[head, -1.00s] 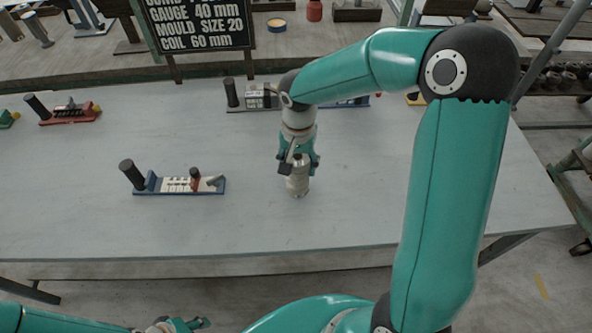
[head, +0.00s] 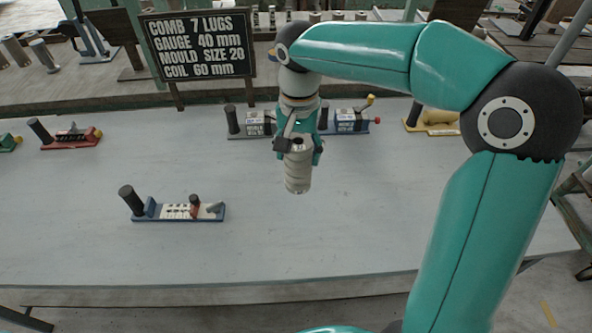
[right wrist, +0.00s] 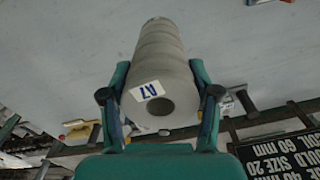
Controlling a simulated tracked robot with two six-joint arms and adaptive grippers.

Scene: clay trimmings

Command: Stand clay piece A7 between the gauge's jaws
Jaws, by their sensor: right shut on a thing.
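Clay piece A7 (head: 298,172) is a pale grey, ribbed cylinder. It hangs roughly upright from my right gripper (head: 298,146), which is shut on its upper end, and it looks raised above the table. In the right wrist view the piece (right wrist: 162,62) lies between both fingers (right wrist: 158,100), with its A7 label and round hole facing the camera. The gauge (head: 178,216) stands at the left front of the table: blue base, black post, pale scale, a blue jaw and a red jaw with a gap between. The piece is to its right. My left gripper is out of view.
A red comb-like fixture (head: 72,138) is at the far left and a yellow one (head: 435,122) at the back right. A black sign (head: 201,46) stands behind. Table between gauge and piece is clear.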

